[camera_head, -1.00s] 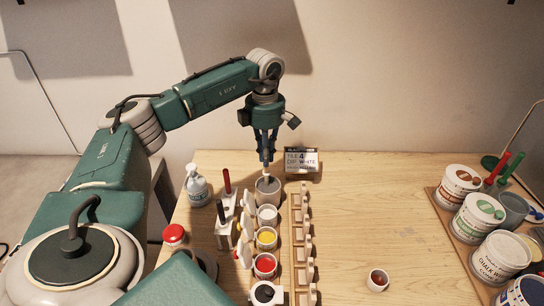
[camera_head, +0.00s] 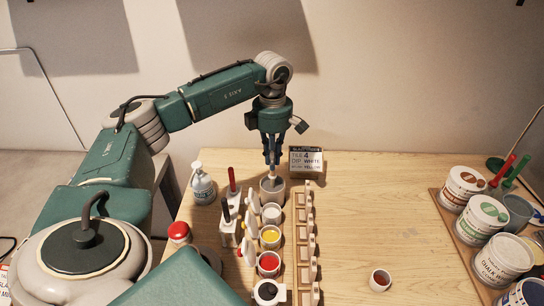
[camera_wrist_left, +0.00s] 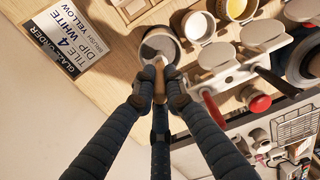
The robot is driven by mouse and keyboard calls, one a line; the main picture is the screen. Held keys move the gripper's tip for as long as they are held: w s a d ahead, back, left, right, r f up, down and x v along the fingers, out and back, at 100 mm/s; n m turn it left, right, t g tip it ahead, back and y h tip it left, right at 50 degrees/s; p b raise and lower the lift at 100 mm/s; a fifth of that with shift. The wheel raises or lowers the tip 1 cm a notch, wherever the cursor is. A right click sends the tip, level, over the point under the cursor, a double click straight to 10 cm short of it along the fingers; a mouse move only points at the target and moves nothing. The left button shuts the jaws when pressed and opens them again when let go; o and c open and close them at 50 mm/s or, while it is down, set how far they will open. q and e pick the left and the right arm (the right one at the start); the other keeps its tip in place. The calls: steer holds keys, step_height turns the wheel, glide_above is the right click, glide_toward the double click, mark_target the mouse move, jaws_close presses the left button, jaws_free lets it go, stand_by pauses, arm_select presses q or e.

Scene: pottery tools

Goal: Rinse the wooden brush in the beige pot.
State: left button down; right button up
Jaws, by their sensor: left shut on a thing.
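My left gripper (camera_head: 272,160) points straight down over the beige pot (camera_head: 272,193), at the far end of the row of pots. It is shut on the wooden brush (camera_wrist_left: 159,82), whose handle shows between the fingertips in the left wrist view. The brush hangs down, with its lower end at the mouth of the beige pot (camera_wrist_left: 160,34). Whether its bristles touch the inside or any liquid is too small to tell. My right gripper is not in view.
Pots of white, yellow (camera_head: 270,236) and red glaze (camera_head: 268,263) stand in a row nearer the front. A wooden rack (camera_head: 302,240) runs to their right. A sign (camera_head: 306,160) stands behind, and a pump bottle (camera_head: 202,186) to the left.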

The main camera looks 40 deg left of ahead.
arm_select(q)
steer(key=shift+r, duration=0.1)
steer(key=shift+r+p, duration=2.45)
steer(key=shift+r, duration=0.8)
